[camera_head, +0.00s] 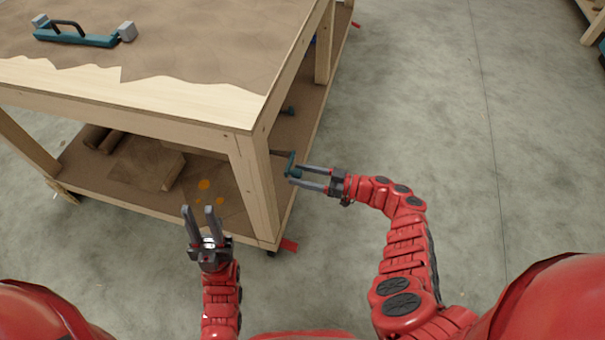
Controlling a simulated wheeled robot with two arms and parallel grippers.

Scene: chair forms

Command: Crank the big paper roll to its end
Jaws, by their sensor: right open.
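A small dark teal crank (291,161) sticks out from the right side of the wooden workbench (190,108), just below the tabletop at the near leg. My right gripper (297,175) is open, with its two fingers pointing left at the crank's lower end, which appears to lie between or right beside the fingertips; I cannot tell if they touch. My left gripper (198,210) is open and empty, pointing up in front of the lower shelf. Brown paper (200,40) with a ragged edge covers the tabletop. The big paper roll cannot be made out clearly.
A teal tool with a black handle (75,36) lies on the tabletop. The lower shelf (90,180) holds brown rolls (100,138) and a brown block (147,164). The bench's near leg (254,190) stands between my grippers.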

